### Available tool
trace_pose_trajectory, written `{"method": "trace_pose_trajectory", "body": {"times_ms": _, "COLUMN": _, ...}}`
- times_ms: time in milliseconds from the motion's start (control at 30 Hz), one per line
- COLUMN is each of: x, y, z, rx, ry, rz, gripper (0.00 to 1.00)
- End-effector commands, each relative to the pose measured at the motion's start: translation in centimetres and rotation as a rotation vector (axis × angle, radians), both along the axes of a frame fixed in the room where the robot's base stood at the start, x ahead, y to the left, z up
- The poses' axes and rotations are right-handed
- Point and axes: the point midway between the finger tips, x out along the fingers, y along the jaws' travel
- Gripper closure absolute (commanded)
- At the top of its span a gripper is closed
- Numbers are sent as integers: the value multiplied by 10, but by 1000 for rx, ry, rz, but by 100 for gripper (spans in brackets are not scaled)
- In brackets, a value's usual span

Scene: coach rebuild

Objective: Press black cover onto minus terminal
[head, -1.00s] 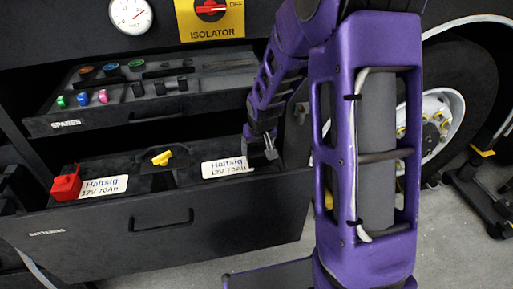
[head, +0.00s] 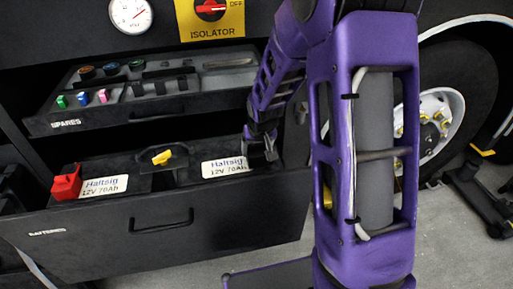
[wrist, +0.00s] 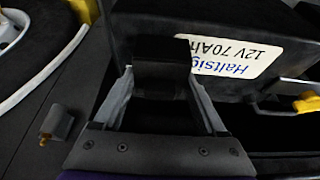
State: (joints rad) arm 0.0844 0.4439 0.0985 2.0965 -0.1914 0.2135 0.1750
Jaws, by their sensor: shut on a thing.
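My gripper (head: 262,148) is at the right end of the open batteries drawer, beside the right battery's white label (head: 225,167). In the wrist view my gripper (wrist: 160,78) has its two grey fingers on either side of a dark block, the black cover (wrist: 162,80), and is shut on it. The cover sits against or right beside the black battery (wrist: 150,25). I cannot tell whether it touches the terminal. The minus terminal is not visible under the cover and gripper. A red cover (head: 66,184) sits at the drawer's left end.
The batteries drawer (head: 100,238) is open, with a yellow-handled part (head: 162,157) between the labels. The spares drawer (head: 95,122) above holds small coloured parts. A grey block with a brass tip (wrist: 58,122) is left of my gripper. A wheel (head: 440,110) stands at right.

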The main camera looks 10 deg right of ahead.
Motion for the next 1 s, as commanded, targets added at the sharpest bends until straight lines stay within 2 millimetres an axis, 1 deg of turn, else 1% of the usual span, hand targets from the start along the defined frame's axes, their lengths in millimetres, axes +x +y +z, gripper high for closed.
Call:
{"method": "trace_pose_trajectory", "body": {"times_ms": 800, "x": 0, "y": 0, "z": -6, "rx": 0, "ry": 0, "rz": 0, "gripper": 80}}
{"method": "trace_pose_trajectory", "body": {"times_ms": 833, "x": 0, "y": 0, "z": -6, "rx": 0, "ry": 0, "rz": 0, "gripper": 22}}
{"method": "trace_pose_trajectory", "body": {"times_ms": 933, "x": 0, "y": 0, "z": -6, "rx": 0, "ry": 0, "rz": 0, "gripper": 4}}
{"method": "trace_pose_trajectory", "body": {"times_ms": 967, "x": 0, "y": 0, "z": -6, "rx": 0, "ry": 0, "rz": 0, "gripper": 0}}
{"method": "trace_pose_trajectory", "body": {"times_ms": 1000, "x": 0, "y": 0, "z": -6, "rx": 0, "ry": 0, "rz": 0, "gripper": 0}}
